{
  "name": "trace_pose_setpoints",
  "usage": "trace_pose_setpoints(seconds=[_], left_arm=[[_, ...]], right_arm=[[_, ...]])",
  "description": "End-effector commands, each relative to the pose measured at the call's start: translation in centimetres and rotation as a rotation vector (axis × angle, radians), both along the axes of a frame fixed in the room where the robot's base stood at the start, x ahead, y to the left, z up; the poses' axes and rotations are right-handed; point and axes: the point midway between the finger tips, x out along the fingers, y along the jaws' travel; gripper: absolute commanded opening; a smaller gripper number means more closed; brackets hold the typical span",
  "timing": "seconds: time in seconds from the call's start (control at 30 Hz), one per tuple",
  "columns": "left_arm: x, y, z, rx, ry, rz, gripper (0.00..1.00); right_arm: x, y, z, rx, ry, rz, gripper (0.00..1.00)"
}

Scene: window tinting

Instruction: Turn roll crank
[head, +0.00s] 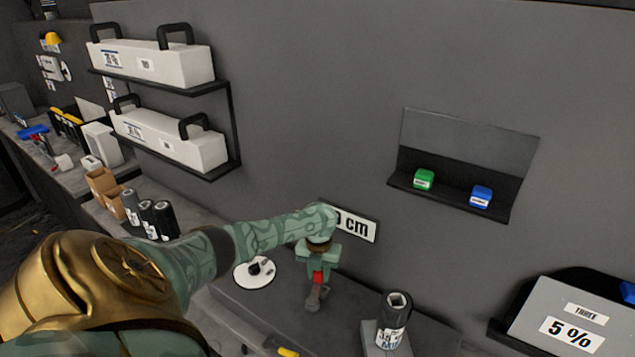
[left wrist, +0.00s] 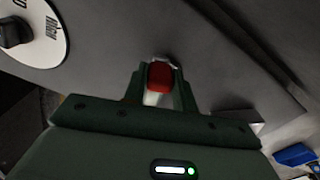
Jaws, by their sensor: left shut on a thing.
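The roll crank (head: 313,298) has a red handle (head: 318,279) and a grey lower part, and stands at the dark counter below the wall in the head view. My left gripper (head: 318,268) points down from above and is shut on the red handle. In the left wrist view the red handle (left wrist: 160,74) sits between the two fingers of my left gripper (left wrist: 160,88). The fingers and wrist hide part of the crank. My right gripper is in neither view.
A white round dial (head: 254,273) with a black knob lies left of the crank. A dark roll (head: 396,310) stands upright on a grey block to the right. Wall shelves hold white cases (head: 160,64) and green (head: 424,178) and blue (head: 481,197) blocks.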

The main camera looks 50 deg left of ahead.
Motion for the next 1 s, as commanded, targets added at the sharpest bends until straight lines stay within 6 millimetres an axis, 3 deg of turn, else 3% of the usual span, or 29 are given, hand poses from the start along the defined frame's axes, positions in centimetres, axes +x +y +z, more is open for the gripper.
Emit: trace_pose_setpoints(seconds=[0.33, 0.83, 0.87, 0.9, 0.93, 1.0], left_arm=[[0.51, -0.72, 0.07, 0.000, -0.004, -0.127, 0.00], [0.54, -0.82, 0.09, 0.001, -0.003, -0.146, 0.00], [0.54, -0.82, 0.09, 0.001, -0.003, -0.146, 0.30], [0.54, -0.82, 0.09, 0.001, -0.003, -0.146, 0.41], [0.54, -0.81, 0.09, 0.000, -0.002, -0.146, 0.49], [0.52, -0.81, 0.07, 0.000, -0.002, -0.146, 0.49]], right_arm=[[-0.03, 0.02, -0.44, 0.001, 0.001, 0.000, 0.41], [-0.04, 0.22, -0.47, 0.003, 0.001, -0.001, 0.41], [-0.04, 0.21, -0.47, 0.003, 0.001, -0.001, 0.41], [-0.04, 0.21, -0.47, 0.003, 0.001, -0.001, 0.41], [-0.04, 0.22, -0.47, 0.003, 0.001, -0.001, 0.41], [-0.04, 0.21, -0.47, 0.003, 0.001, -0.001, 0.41]])
